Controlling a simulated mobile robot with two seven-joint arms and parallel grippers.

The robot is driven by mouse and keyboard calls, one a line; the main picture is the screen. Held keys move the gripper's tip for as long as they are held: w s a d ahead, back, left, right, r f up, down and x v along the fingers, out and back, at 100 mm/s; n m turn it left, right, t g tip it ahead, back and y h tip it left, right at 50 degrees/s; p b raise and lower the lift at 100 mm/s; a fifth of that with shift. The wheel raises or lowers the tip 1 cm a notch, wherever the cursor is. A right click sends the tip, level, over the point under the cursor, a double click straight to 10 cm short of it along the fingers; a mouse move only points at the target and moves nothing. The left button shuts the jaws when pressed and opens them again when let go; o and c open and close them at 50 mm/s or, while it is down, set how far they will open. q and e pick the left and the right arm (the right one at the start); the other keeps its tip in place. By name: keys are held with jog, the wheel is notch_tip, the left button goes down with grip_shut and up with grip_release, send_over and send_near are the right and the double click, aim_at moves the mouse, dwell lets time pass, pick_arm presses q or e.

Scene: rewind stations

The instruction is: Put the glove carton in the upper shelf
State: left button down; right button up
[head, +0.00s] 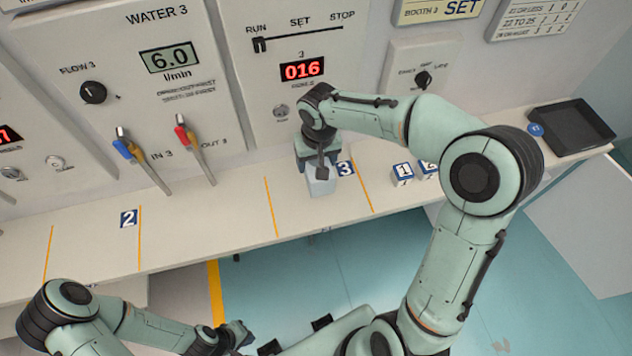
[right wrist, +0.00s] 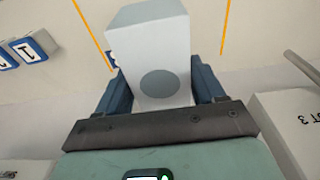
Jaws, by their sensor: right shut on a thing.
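My right gripper (head: 314,165) is over the bench, in the section marked 3, and points down. It is shut on a small pale box (head: 321,187). In the right wrist view the box (right wrist: 150,42) is whitish with a grey round spot, between the two blue fingers of the gripper (right wrist: 160,85). No print shows on it, so I cannot confirm that it is the glove carton. Whether it touches the bench is unclear. My left gripper (head: 238,335) is low at the bottom, away from the bench, its jaws too unclear to read. No shelf is in view.
The bench (head: 205,225) has orange divider lines and number tags. Two blue and white numbered blocks (head: 403,173) stand right of my right gripper. A dark tray (head: 572,128) lies at the far right. Two valve levers (head: 195,150) stick out from the panel at left.

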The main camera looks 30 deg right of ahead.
notch_tip(320, 180, down, 10)
jog(key=shift+w+r+b, duration=0.1)
jog(key=shift+b, duration=0.2)
jog(key=shift+f, duration=0.25)
jog(key=o, duration=1.2)
jog(key=shift+r, duration=0.1)
